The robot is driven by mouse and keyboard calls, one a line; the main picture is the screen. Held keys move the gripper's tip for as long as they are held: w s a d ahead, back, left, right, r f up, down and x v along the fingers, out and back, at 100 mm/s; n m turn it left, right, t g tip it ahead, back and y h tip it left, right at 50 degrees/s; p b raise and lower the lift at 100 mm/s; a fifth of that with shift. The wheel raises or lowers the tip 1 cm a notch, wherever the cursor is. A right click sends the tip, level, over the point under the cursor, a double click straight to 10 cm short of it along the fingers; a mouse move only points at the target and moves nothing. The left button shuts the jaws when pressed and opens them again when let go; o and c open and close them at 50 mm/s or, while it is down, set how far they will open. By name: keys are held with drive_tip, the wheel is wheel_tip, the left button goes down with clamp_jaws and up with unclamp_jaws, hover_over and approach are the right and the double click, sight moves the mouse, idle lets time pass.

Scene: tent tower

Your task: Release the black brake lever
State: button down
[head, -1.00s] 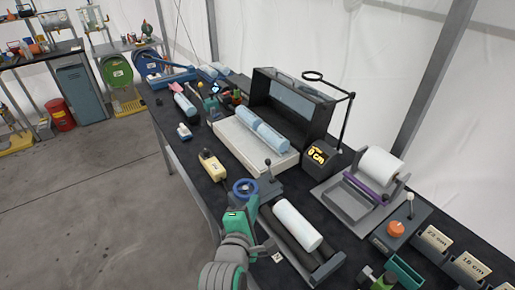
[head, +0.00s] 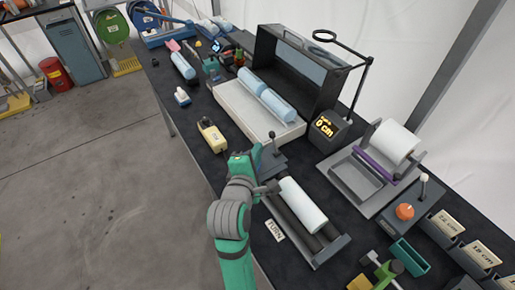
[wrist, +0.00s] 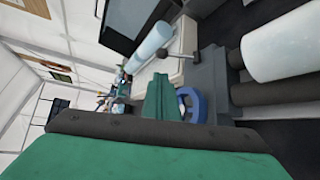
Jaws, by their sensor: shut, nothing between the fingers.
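The black brake lever (head: 272,137) is a thin upright rod with a dark knob on a grey block. The block is at the far end of the roller unit. In the wrist view the lever (wrist: 187,56) shows beyond and slightly right of my fingers. My gripper (head: 254,156) is shut and empty, beside the block and just left of the lever, apart from it as far as I can tell. In the wrist view my gripper (wrist: 163,88) lies in front of a blue handwheel (wrist: 197,106). My arm and gripper hide this wheel in the head view.
A white roll (head: 303,205) lies on dark rollers beside my arm, with a TURN label (head: 275,230) near it. A yellowish box (head: 212,136) sits to the left. A pale tray with blue rolls (head: 238,110) stands behind. The grey floor (head: 90,190) at left is clear.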

sight(274, 143)
drive_tip(key=x, duration=0.7)
drive_tip(key=shift+d, duration=0.35)
drive_tip(key=shift+w+f, duration=0.1)
drive_tip(key=shift+w, duration=0.05)
drive_tip(key=shift+a, duration=0.15)
